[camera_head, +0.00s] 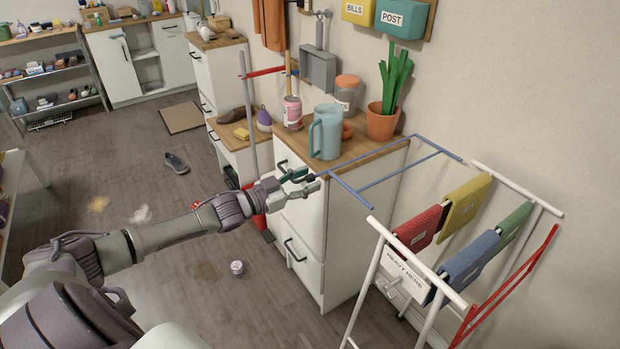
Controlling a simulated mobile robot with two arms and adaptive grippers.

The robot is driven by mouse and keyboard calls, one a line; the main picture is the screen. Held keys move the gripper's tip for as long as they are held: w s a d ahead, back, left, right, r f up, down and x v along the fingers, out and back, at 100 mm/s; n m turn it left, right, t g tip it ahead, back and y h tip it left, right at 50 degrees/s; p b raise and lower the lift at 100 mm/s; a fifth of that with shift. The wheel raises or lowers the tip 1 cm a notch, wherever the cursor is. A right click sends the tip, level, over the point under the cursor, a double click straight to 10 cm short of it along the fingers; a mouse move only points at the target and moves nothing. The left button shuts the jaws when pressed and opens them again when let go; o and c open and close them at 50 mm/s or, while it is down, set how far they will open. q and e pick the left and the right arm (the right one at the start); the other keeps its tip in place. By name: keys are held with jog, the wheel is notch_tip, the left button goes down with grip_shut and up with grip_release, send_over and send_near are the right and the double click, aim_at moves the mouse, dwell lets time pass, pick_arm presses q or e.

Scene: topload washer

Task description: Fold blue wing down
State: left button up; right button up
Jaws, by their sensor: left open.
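The white drying rack (518,190) stands at the right. Its blue wing (352,190), a frame of thin blue bars, sticks out to the left from the rack, roughly level, in front of the cabinet with the wooden top. My left gripper (314,183) is open and empty, just left of the wing's outer left corner. Its fingertips are very close to the bar; I cannot tell whether they touch it. My right gripper is not in view.
Red, yellow, blue and green cloths hang on the rack, and a red wing (511,285) slopes down at its right. A teal pitcher (325,132) and a potted plant (383,120) stand on the cabinet (303,215). A small cup (237,267) lies on open floor.

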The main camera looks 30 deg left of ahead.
pick_arm(q)
jog(key=shift+w+d, duration=0.25)
jog(key=shift+w, duration=0.4)
grip_shut()
